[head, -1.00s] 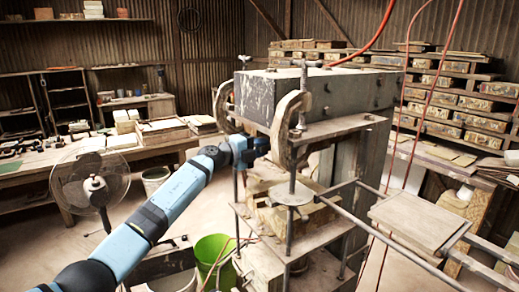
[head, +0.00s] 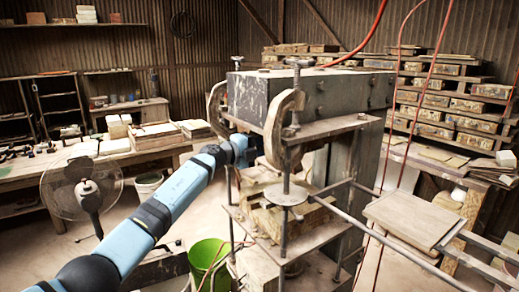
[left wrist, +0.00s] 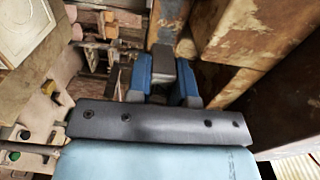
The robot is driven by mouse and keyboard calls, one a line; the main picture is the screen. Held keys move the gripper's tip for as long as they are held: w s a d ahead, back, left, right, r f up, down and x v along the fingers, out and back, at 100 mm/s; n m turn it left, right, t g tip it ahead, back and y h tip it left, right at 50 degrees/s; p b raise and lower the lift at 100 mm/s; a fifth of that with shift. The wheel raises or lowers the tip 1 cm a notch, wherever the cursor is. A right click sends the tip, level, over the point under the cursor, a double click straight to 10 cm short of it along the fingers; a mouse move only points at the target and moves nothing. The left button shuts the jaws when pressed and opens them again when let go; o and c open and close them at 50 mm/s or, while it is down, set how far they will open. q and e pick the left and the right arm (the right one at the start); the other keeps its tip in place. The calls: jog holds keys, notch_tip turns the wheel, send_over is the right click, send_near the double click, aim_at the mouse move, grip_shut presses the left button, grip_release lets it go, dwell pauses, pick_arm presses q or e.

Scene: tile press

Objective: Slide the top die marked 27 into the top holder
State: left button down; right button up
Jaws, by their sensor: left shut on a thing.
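My left arm reaches in from the left to the press (head: 300,95). My left gripper (head: 243,150) is at the press's left side, beside the curved clamp arms, and its fingertips are partly hidden in the head view. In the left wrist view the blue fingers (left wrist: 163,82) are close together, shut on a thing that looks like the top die. A tan block (head: 258,178), seemingly the die, shows under the press's upper beam. The mark 27 cannot be read. The top holder is not clearly visible. My right gripper is not in view.
A threaded rod (head: 286,165) and a round plate (head: 285,194) stand in front of the tan block. Long rails (head: 385,238) run to the lower right. A fan (head: 82,190) and a green bucket (head: 208,255) stand left of the press. Rusty press walls (left wrist: 260,35) are close to the gripper.

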pick_arm(q)
jog(key=shift+w+d+r+b, duration=0.1)
jog(key=shift+w+d+b, duration=0.3)
jog(key=shift+d+b, duration=0.25)
dwell(0.4)
